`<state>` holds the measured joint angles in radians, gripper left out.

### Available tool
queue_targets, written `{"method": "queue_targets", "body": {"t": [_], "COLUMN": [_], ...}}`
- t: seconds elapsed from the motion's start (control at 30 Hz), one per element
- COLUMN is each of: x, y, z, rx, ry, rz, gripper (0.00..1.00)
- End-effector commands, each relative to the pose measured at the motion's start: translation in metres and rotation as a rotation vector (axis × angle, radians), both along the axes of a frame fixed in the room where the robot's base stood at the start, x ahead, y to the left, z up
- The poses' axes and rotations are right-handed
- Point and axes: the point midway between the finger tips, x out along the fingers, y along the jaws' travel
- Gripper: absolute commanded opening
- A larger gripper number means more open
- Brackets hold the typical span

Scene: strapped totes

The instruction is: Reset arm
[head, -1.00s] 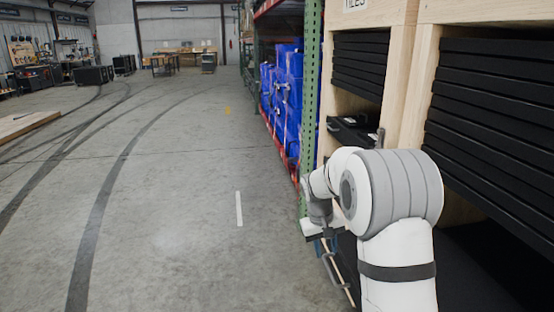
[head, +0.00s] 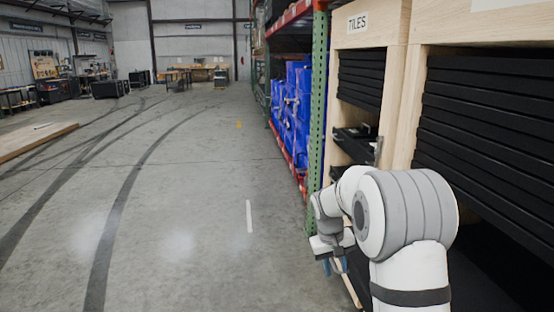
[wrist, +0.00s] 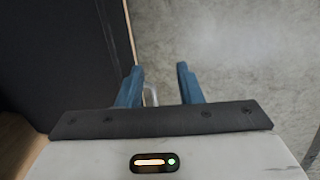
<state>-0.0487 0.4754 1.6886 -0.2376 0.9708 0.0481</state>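My gripper (head: 335,266) hangs low at the end of my bent arm, beside the wooden tile cabinet (head: 397,75) in the head view. In the wrist view my gripper (wrist: 160,72) shows two blue fingers standing apart, with grey floor beyond their tips. A small pale, rounded piece (wrist: 150,94) shows beside the left finger; I cannot tell what it is or whether it touches. Nothing is clearly held.
Black tile panels (head: 490,130) fill the cabinet on the right. Blue strapped totes (head: 297,105) stand on a rack with a green post (head: 318,120). Open concrete floor (head: 190,210) lies to the left. A wooden board (head: 35,138) lies at the far left.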

Motion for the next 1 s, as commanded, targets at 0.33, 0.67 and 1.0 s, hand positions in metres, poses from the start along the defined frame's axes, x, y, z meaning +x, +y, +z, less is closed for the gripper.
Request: {"method": "queue_targets", "body": {"t": [0.33,0.67,1.0], "x": [-0.037,-0.104,-0.233], "y": [-0.001,0.000,0.006], "z": [0.038,0.085,0.126], "rx": [0.028,0.074,0.157], "ry": [-0.029,-0.073,-0.155], "rz": [-0.018,-0.041,-0.084], "gripper": [0.33,0.33,0.33]}}
